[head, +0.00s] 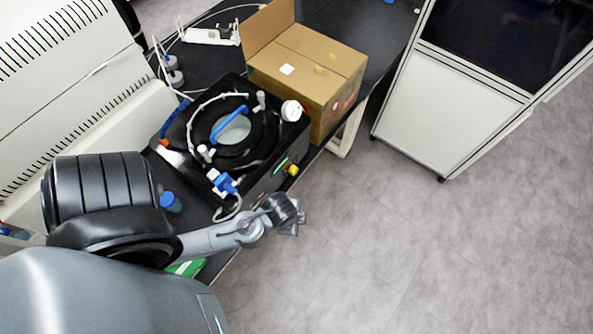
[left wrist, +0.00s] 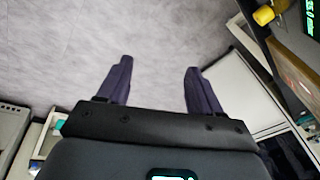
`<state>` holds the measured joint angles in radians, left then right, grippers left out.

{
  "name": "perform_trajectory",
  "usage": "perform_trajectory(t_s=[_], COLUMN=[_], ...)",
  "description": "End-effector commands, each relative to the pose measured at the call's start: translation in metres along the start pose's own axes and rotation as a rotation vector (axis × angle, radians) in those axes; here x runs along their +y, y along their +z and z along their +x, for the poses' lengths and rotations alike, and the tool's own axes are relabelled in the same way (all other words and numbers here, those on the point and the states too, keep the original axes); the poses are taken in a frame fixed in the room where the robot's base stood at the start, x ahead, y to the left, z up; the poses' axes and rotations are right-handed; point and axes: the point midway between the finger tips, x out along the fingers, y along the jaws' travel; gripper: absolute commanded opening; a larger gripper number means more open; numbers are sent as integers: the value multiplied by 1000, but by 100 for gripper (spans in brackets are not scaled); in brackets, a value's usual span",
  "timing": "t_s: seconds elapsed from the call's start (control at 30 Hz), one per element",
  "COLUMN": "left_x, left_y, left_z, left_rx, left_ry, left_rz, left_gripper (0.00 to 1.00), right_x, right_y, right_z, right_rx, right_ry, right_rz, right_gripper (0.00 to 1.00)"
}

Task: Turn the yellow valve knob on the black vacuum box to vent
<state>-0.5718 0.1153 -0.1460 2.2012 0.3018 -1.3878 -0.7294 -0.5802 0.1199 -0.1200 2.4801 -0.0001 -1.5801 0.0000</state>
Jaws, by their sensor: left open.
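The black vacuum box (head: 262,185) stands on the dark bench in the head view, with a round lid and a blue handle on top. The yellow valve knob (head: 292,169) is on its front side, near a green-lit display. In the left wrist view the yellow knob (left wrist: 265,15) shows at the top right, beside the lit display. My left gripper (head: 297,217) is in front of the box, below the knob in the picture and apart from it. Its fingers (left wrist: 157,86) are spread and empty, with floor behind them. The knob's exact setting is too small to read. My right gripper is not seen.
A cardboard box (head: 310,75) stands right behind the vacuum box. A blue-capped bottle (head: 170,202) stands near its left side. A white tube and blue fittings lie on the lid. A white cabinet (head: 450,100) stands at right. The floor in front is clear.

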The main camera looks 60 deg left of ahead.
Motion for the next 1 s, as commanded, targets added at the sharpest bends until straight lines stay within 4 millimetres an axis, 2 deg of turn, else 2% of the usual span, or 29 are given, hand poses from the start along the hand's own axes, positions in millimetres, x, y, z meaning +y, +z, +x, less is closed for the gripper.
perform_trajectory(t_s=[0.1, 0.3, 0.8, 0.87, 1.0], left_x=[-1, -2, -3, -6, -7], left_y=[-5, -8, -9, -13, -29], left_z=[-10, -18, -20, -27, -60], left_rx=[17, 28, 33, 48, 97], left_ry=[-3, -4, -7, -14, -18], left_rz=[-15, -28, -30, -24, -74], left_gripper=[65, 65, 65, 65, 65], right_x=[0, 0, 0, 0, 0], right_y=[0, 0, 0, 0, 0], right_z=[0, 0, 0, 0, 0], right_rx=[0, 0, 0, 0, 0], right_ry=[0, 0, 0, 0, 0], right_rz=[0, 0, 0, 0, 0], right_gripper=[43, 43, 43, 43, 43])
